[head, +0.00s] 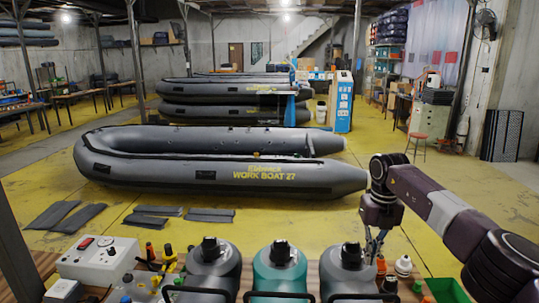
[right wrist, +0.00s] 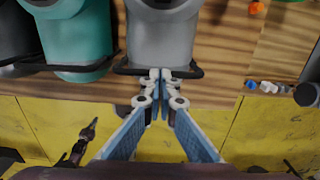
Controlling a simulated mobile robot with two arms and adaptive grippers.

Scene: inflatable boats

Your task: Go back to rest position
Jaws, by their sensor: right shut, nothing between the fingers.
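My right gripper (head: 374,246) hangs from the right arm, pointing down, above the far side of the workbench, just right of the right grey jug (head: 349,265). Its fingers are together and empty, as the right wrist view (right wrist: 161,76) also shows. In that view the fingertips appear just below a grey jug (right wrist: 163,35) with a black handle, in front of the bench edge; I cannot tell whether they touch it. My left gripper is in neither view.
A teal jug (head: 280,270) and a left grey jug (head: 212,268) stand on the bench near small bottles, a white control box (head: 97,259) and a green tray (head: 447,291). Beyond lies a grey inflatable boat (head: 210,165) on yellow floor, with more boats behind.

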